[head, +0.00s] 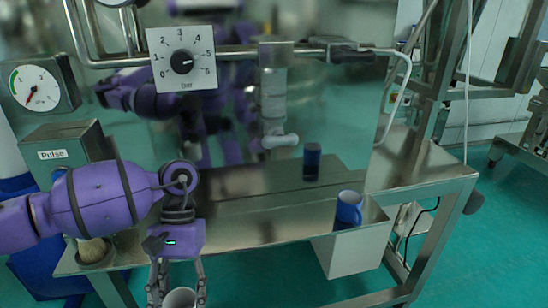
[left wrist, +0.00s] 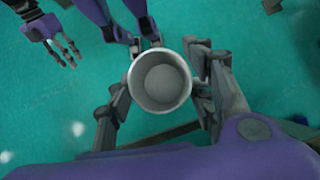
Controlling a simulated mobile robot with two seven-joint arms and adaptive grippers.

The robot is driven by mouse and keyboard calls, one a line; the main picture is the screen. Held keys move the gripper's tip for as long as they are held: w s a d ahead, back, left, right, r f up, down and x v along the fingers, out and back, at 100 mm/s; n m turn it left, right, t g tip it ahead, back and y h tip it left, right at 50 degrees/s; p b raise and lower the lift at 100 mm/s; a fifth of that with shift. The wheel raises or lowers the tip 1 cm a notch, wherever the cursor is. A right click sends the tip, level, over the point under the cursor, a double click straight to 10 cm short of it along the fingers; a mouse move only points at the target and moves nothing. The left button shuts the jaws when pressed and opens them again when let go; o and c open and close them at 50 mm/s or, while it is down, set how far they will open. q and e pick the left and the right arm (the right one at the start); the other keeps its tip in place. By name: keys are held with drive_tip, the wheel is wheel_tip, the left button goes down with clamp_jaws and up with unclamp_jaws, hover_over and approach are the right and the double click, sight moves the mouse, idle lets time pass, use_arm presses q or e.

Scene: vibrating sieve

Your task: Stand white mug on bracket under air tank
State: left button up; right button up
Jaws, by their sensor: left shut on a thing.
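A white mug (head: 180,298) is at the bottom edge of the head view, partly cut off. In the left wrist view the mug (left wrist: 160,80) is seen from above, with its round mouth towards the camera and its inside looking empty. My left gripper (head: 176,285) is shut on it, with a finger on each side in the left wrist view (left wrist: 160,90). The mug is held over the floor, clear of the steel table. A dark fingered hand (left wrist: 50,38) shows at the upper left of that view; I cannot tell its opening. I cannot make out the air tank or bracket.
A steel table (head: 235,222) spans the middle. A dial panel (head: 182,60), gauge (head: 38,88) and pipes stand behind. Floor at front is clear.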

use_arm(q)
drive_tip(key=shift+w+d+r, duration=0.45)
drive_tip(key=shift+w+r, duration=0.1)
drive_tip(key=shift+r, duration=0.2)
drive_tip(key=shift+w+d+r, duration=0.4)
drive_tip(key=shift+w+r, duration=0.1)
drive_tip(key=shift+r, duration=0.2)
